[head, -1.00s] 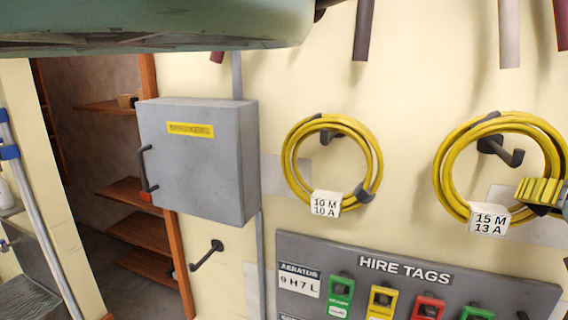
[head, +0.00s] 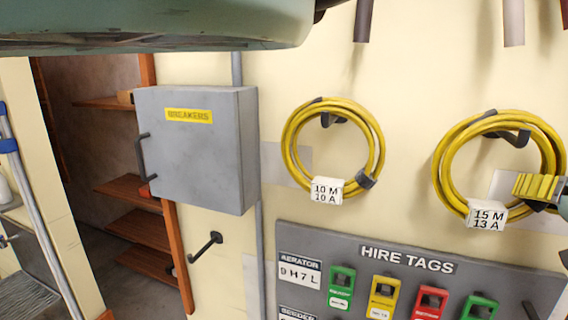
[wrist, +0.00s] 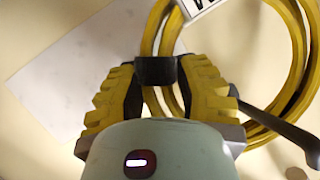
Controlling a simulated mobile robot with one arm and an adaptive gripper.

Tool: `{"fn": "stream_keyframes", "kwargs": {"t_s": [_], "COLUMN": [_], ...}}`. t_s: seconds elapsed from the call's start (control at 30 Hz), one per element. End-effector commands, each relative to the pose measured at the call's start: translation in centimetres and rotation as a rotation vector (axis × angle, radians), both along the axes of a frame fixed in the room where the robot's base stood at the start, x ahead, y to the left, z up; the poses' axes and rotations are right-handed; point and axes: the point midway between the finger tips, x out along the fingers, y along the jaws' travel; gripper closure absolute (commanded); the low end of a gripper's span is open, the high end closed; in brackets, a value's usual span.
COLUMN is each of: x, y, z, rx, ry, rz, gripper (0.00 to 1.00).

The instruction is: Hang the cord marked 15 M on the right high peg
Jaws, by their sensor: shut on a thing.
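The yellow coiled cord marked 15 M (head: 445,182) is at the right of the head view, with its white 15 M 13 A label (head: 487,215) at the bottom. Its loop surrounds a dark peg (head: 515,138), the right one of the two cord pegs. The loop's top is close above the peg; I cannot tell whether it rests on it. My gripper (head: 541,187), partly cut off at the right edge, is shut on the cord's right side. In the wrist view its yellow fingers (wrist: 158,72) close about a black band on the cord.
The 10 M cord (head: 289,150) hangs on the left peg (head: 333,120). A grey breaker box (head: 195,150) and an empty low peg (head: 206,247) are further left. The hire tags board (head: 405,258) lies below the cords. Dark and pale handles (head: 363,20) hang above.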

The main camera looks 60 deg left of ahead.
Motion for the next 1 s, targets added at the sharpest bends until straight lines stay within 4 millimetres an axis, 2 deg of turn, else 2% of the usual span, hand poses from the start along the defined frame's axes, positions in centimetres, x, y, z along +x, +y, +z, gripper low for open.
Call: {"fn": "stream_keyframes", "kwargs": {"t_s": [0.37,0.4,0.6,0.67,1.0], "x": [-0.02,-0.02,-0.01,0.0,-0.15], "y": [0.06,0.06,0.01,0.0,-0.43], "z": [0.18,0.18,0.1,0.07,0.11], "rx": [0.004,0.004,0.002,0.002,0.0], "ry": [-0.002,-0.002,-0.001,-0.001,0.0], "rz": [0.001,0.001,0.0,0.0,-0.003], "gripper": [1.0,0.61,0.4,0.36,0.36]}}
